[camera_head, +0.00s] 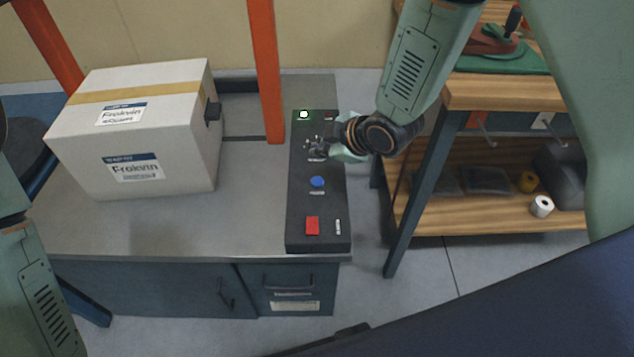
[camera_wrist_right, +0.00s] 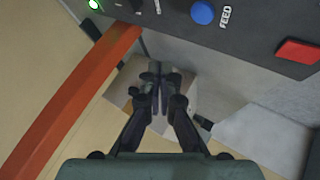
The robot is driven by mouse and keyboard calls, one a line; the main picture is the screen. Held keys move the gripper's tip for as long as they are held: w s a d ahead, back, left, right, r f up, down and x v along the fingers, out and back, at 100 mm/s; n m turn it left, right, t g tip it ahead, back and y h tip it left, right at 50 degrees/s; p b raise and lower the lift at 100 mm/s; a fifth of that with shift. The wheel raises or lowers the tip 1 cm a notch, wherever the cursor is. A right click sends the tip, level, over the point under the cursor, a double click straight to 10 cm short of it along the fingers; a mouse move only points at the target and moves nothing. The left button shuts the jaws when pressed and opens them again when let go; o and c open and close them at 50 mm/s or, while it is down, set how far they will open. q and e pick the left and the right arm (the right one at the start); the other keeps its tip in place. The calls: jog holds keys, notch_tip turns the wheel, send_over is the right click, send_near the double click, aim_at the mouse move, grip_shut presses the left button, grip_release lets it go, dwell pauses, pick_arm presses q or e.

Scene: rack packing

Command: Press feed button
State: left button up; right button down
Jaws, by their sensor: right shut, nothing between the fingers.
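The feed button is the blue round button (camera_head: 317,181) on the dark control panel (camera_head: 297,245). In the right wrist view the blue button (camera_wrist_right: 203,13) sits at the top with the label FEED (camera_wrist_right: 225,17) beside it. My right gripper (camera_head: 312,145) is over the panel's upper part in the head view, behind the blue button. It also shows in the wrist view (camera_wrist_right: 156,76), its fingers together and empty. Whether it touches the panel cannot be told. My left arm shows at the left edge; its gripper is out of view.
A red square button (camera_head: 312,225) is nearer on the panel, and a green lit light (camera_head: 304,114) is at its far end. A white taped box (camera_head: 137,130) stands left on the grey bench (camera_head: 180,235). An orange post (camera_head: 265,70) rises beside the panel. A wooden shelf (camera_head: 430,222) stands right.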

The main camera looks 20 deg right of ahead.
jog(key=b, duration=0.5)
send_over(320, 183)
notch_tip(320, 183, down, 6)
jog(key=shift+f, duration=0.5)
jog(key=shift+f, duration=0.15)
dwell(0.7)
jog(key=shift+f+b, duration=0.3)
